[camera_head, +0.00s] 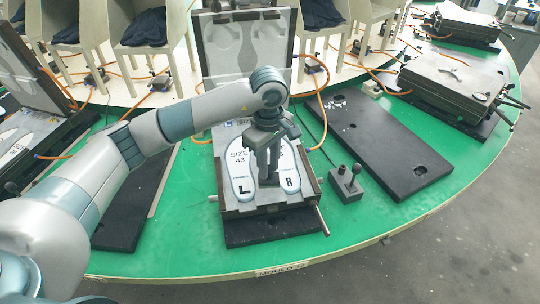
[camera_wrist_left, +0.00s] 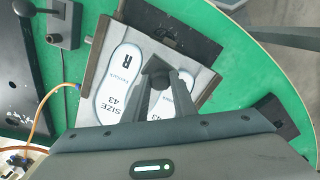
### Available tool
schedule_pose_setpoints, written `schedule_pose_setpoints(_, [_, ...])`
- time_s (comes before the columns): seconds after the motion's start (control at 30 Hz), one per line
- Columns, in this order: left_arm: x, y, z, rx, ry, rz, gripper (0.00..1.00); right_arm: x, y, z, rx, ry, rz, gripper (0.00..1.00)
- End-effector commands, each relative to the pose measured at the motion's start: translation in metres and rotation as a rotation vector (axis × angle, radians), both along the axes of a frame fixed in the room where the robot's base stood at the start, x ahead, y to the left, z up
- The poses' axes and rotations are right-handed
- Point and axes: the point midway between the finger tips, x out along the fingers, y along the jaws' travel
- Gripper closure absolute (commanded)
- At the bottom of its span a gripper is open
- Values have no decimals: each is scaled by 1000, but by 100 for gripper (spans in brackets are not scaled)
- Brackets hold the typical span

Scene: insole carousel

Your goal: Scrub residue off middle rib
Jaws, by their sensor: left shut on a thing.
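An open mould (camera_head: 232,212) lies on the green carousel table, with its lid (camera_head: 285,90) standing up behind it. Two white insole shapes marked SIZE 43 are in its lower half, the L one (camera_head: 239,165) and the R one (camera_head: 291,180). The R one also shows in the left wrist view (camera_wrist_left: 122,65). My left gripper (camera_head: 268,172) points down between them, shut on a small dark block-like tool (camera_wrist_left: 155,68). The tool is over or on the middle rib; contact is unclear. Gripper and tool hide most of the rib, and I cannot make out residue. My right gripper is not in view.
A joystick box (camera_head: 346,185) stands right of the mould. A black base plate (camera_head: 388,145) lies beyond it with white specks. Closed moulds (camera_head: 450,82) are at far right, another open mould (camera_head: 25,135) at left. Orange hoses and cream chairs (camera_head: 148,55) are behind.

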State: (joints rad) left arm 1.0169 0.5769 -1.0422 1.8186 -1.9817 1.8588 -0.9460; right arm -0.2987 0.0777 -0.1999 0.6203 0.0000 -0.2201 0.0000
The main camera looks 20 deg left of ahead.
Motion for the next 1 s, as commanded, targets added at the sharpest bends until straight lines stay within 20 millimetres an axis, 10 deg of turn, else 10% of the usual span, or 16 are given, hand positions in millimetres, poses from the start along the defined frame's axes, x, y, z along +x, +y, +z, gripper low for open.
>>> schedule_pose_setpoints(1.0, [4, 6, 36, 0, 0, 9, 97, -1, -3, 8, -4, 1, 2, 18])
